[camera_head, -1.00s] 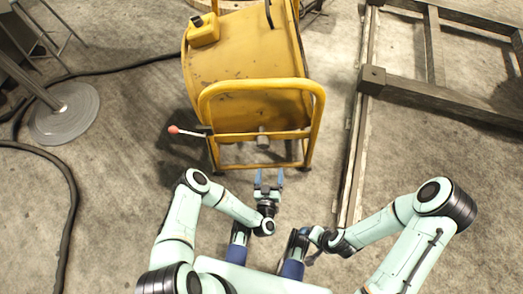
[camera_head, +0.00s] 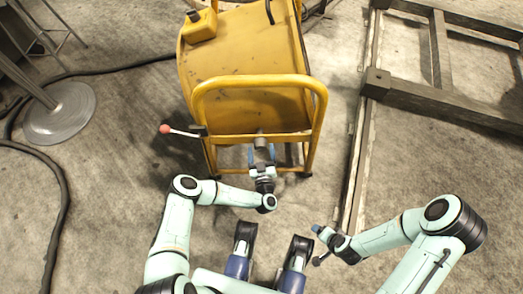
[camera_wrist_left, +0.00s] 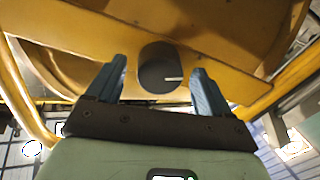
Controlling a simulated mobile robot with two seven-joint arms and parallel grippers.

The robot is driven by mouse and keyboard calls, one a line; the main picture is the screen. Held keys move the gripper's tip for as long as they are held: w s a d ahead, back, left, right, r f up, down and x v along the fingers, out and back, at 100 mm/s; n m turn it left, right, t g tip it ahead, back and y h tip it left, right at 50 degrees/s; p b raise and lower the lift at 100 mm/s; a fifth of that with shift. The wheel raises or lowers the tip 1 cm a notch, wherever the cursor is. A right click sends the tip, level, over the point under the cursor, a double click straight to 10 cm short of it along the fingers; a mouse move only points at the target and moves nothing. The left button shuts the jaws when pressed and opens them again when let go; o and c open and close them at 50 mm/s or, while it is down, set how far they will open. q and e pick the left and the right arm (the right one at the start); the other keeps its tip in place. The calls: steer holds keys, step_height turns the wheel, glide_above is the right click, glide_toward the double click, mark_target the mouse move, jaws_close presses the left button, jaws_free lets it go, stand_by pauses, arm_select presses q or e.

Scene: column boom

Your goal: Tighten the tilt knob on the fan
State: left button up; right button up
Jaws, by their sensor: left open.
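The yellow drum fan (camera_head: 250,70) stands ahead of me in a yellow tube frame. Its tilt knob is a dark grey cylinder (camera_head: 261,140) at the front, below the frame's crossbar; in the left wrist view the knob (camera_wrist_left: 158,70) shows a white line on its face, pointing right. My left gripper (camera_head: 262,155) is open, its two blue fingers (camera_wrist_left: 160,88) on either side of the knob with gaps visible. I cannot tell whether the fingertips reach past its face. My right gripper (camera_head: 318,245) is off to the right, low over the floor, away from the fan.
A lever with a red ball end (camera_head: 166,129) sticks out left of the fan's frame. A dark metal frame (camera_head: 430,95) lies at right. A round stand base (camera_head: 60,112) and black hose (camera_head: 62,200) are at left. The floor in front is clear.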

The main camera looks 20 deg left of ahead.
arm_select(q)
steer(key=shift+w+a, duration=0.1)
steer(key=shift+w, duration=0.25)
steer(key=c, duration=1)
